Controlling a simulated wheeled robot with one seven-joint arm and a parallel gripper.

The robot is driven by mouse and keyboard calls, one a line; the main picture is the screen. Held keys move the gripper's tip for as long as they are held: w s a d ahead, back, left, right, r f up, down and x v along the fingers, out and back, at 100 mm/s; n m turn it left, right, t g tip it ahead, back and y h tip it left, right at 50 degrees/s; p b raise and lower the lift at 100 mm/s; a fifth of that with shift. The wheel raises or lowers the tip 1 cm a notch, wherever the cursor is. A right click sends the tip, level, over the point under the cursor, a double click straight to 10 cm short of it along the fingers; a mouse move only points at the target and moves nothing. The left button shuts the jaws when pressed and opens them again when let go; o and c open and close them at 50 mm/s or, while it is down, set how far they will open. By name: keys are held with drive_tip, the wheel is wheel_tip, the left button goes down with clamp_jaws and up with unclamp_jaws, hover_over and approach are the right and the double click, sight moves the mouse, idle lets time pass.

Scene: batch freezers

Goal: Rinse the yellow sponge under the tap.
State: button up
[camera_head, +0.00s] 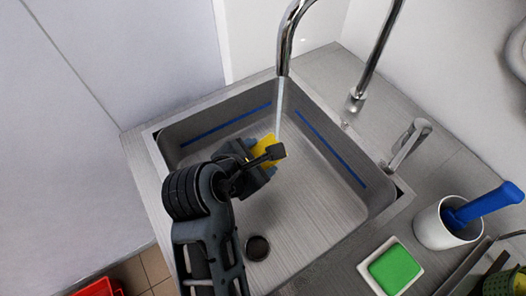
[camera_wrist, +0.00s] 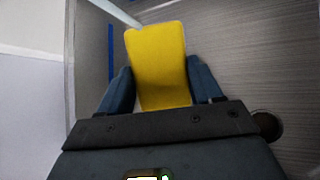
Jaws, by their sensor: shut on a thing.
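The yellow sponge (camera_head: 268,147) is held in my gripper (camera_head: 258,156), inside the sink basin (camera_head: 318,200). In the wrist view the yellow sponge (camera_wrist: 158,65) stands out between the two blue-grey fingers of my gripper (camera_wrist: 157,90), which are shut on it. The chrome tap (camera_head: 288,40) arches over the basin. A thin pale stream of water (camera_head: 280,105) runs down from it to the sponge. The stream also shows in the wrist view (camera_wrist: 118,13), reaching the sponge's far edge. My arm hides part of the basin's left side.
A tap lever (camera_head: 408,142) stands at the basin's right. On the right counter are a green sponge (camera_head: 394,268) in a white dish (camera_head: 371,246) and a white cup (camera_head: 432,228) with a blue-handled brush (camera_head: 487,203). The drain (camera_head: 257,248) lies near the basin's front. Blue strips mark two basin walls.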

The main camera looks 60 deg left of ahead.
drive_tip(key=s+d, duration=0.4)
drive_tip(key=d, duration=0.3)
drive_tip(key=shift+s, duration=0.35)
idle(1.0)
drive_tip(key=shift+d+r, duration=0.1)
drive_tip(key=shift+d, duration=0.05)
drive_tip(key=s+d+r, duration=0.2)
drive_tip(key=d+r, duration=0.1)
drive_tip(key=d, duration=0.1)
drive_tip(key=shift+s+r, duration=0.35)
drive_tip(key=shift+r, duration=0.05)
drive_tip(key=shift+r, duration=0.1)
idle(0.9)
